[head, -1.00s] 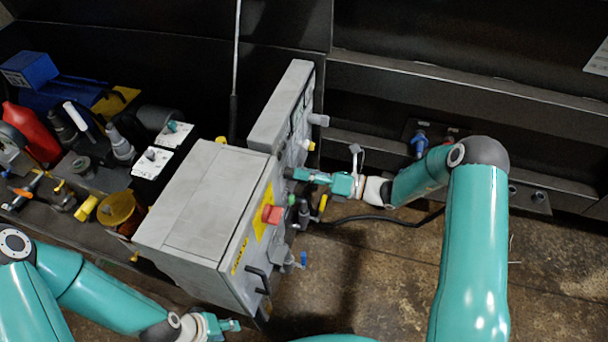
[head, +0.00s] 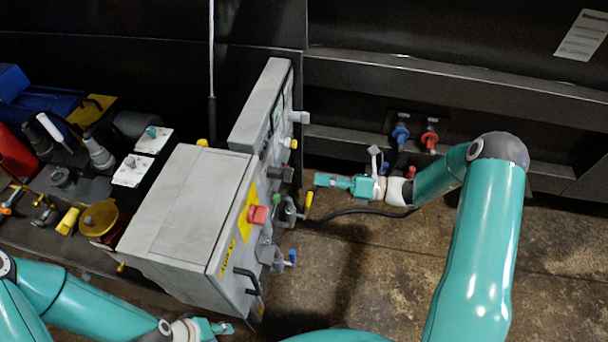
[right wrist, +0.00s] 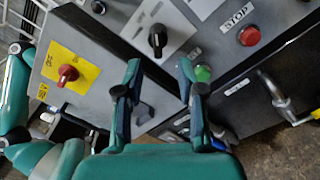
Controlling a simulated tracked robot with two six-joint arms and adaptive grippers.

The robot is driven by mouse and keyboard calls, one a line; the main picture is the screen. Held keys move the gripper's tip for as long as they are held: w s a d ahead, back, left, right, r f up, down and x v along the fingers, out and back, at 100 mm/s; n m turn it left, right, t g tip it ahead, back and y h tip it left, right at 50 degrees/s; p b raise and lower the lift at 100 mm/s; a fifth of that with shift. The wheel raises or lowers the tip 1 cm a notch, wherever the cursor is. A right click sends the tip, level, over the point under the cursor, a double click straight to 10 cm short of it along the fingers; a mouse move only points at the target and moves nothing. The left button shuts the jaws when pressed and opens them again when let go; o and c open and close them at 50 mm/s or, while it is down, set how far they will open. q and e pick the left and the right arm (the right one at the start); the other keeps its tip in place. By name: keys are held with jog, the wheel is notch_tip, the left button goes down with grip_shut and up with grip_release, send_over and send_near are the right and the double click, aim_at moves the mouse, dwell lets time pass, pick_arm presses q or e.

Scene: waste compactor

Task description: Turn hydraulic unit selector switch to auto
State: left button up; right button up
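The black selector switch (right wrist: 157,40) sits on a white label plate on the grey hydraulic unit panel in the right wrist view. Its handle looks roughly upright in that picture; the label text is too small to read. My right gripper (right wrist: 158,78) is open and empty, its fingers below and either side of the switch in that view. In the head view my right gripper (head: 318,179) is a short way right of the panel face, apart from it. My left gripper (head: 222,327) is low in front of the grey cabinet (head: 185,205); its opening is unclear.
A red knob (right wrist: 67,74) on a yellow plate, a green button (right wrist: 202,73) and a red stop button (right wrist: 249,36) are near the switch. Pipe fittings (right wrist: 275,90) stick out at right. A black cable (head: 360,211) runs below my right gripper. Floor at right is clear.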

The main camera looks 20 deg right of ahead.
jog(key=v, duration=0.2)
jog(key=shift+s+d, duration=0.2)
jog(key=shift+d, duration=0.05)
dwell(0.3)
